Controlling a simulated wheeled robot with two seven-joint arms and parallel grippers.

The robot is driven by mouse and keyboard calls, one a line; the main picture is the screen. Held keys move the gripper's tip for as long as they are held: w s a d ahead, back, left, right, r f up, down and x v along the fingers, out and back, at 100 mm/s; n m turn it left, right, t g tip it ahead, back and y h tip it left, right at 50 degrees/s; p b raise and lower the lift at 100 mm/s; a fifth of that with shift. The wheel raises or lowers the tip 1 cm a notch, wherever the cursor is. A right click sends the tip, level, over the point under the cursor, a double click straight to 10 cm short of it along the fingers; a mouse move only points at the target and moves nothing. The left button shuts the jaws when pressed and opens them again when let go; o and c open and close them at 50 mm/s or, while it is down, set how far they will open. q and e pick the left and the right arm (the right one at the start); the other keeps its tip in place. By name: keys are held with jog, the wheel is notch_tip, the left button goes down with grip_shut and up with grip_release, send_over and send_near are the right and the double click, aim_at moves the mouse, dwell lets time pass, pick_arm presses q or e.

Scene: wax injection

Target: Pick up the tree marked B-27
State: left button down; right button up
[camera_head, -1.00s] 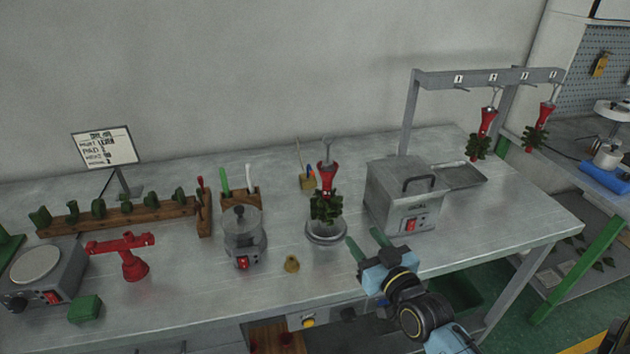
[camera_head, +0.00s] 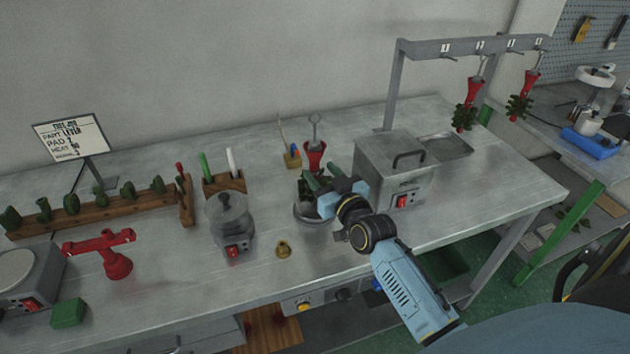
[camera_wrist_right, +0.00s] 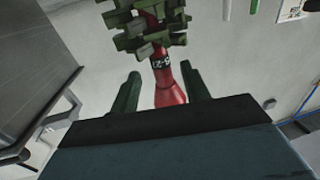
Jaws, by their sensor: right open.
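A tree with a red cone-shaped base (camera_head: 314,153) and green branches stands on a round grey stand (camera_head: 306,217) near the middle of the bench, a metal hook above it. My right gripper (camera_head: 314,184) is at the tree, hiding much of its green part. In the right wrist view, the red stem (camera_wrist_right: 169,85) shows between the open green fingers, with visible gaps on both sides. The green branches (camera_wrist_right: 145,30) are beyond the fingertips. A black label (camera_wrist_right: 161,61) on the stem appears upside down and seems to read B-27. My left gripper is out of view.
Two similar trees (camera_head: 466,106) (camera_head: 523,97) hang from a numbered rack (camera_head: 460,47) at the right. A grey heated box (camera_head: 395,175) stands close right of the gripper. A grey pot (camera_head: 231,222) and brass piece (camera_head: 283,249) stand left. The front right bench is clear.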

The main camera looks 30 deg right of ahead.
aim_at(317, 170)
jog(key=w, duration=0.3)
jog(key=shift+w+f, duration=0.1)
jog(key=shift+w, duration=0.25)
grip_shut()
